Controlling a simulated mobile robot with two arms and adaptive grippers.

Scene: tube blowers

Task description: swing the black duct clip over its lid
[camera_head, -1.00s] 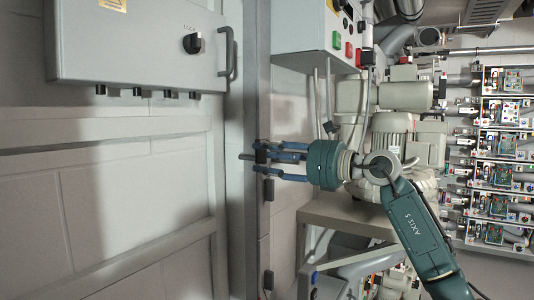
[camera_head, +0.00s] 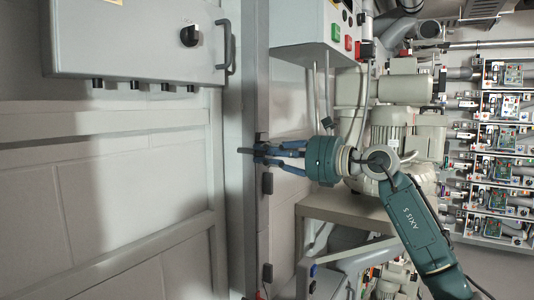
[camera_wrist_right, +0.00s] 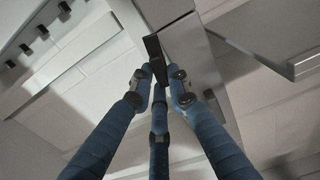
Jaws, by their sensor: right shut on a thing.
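The black duct clip (camera_head: 260,138) sits at the edge of the long grey duct, which runs top to bottom in the head view; its lid (camera_head: 249,85) faces me. My right gripper (camera_head: 263,156) reaches in from the right and is shut on the clip with its blue fingers. In the right wrist view the clip (camera_wrist_right: 152,50) is a dark bar at the fingertips (camera_wrist_right: 160,80), standing out beside the grey duct (camera_wrist_right: 190,55). The fingers partly hide the clip, and I cannot tell its exact angle to the lid. My left gripper is not in view.
More black clips (camera_head: 267,184) (camera_head: 267,273) sit lower along the duct. A grey cabinet (camera_head: 130,45) with a handle (camera_head: 226,48) stands left of it. A control box (camera_head: 310,30) and pale blower machines (camera_head: 390,130) are at the right, close to my arm.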

